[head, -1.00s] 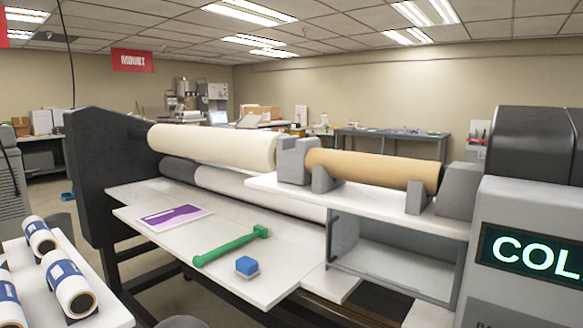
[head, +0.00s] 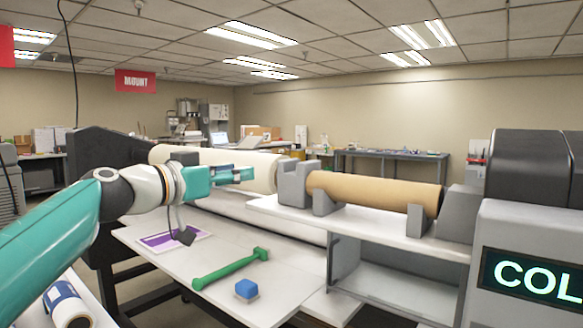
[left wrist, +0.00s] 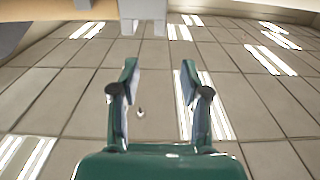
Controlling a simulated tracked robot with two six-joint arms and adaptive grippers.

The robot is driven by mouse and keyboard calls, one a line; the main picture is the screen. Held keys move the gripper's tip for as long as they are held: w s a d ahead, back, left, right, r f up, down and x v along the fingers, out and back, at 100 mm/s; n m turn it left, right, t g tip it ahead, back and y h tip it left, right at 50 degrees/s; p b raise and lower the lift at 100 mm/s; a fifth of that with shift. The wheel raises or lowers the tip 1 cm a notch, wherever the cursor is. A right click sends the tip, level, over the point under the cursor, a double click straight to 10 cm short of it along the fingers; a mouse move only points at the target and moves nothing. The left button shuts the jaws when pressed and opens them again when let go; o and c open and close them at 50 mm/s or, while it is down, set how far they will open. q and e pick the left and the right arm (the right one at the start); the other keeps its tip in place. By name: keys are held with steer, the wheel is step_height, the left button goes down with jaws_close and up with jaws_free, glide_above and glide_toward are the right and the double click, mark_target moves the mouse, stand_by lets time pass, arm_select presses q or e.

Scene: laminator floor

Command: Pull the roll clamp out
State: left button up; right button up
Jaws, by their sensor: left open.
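A grey block that looks like the roll clamp (head: 292,182) stands at the right end of the cream roll (head: 215,158) in the head view, on the left end of the white shelf. My left gripper (head: 250,173) is open and empty, in front of the cream roll, a little left of the grey block and apart from it. In the left wrist view its two fingers (left wrist: 160,66) are spread against the ceiling. A pale grey block (left wrist: 142,10) shows at the top edge there; I cannot tell if it is the clamp. My right gripper is not in view.
A brown roll (head: 375,191) rests in grey cradles on the white shelf (head: 345,225). A console (head: 530,235) stands at right.

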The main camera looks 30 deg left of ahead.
mark_target(289, 163)
arm_select(q)
steer(key=w+p, duration=0.2)
steer(key=w, duration=0.3)
steer(key=w+p, duration=0.2)
steer(key=w, duration=0.3)
steer(key=w+d+p, duration=0.1)
steer(key=w+p, duration=0.2)
steer(key=w, duration=0.2)
steer(key=shift+r, duration=0.1)
steer(key=shift+w+d, duration=0.1)
steer(key=shift+w, duration=0.75)
jaws_close()
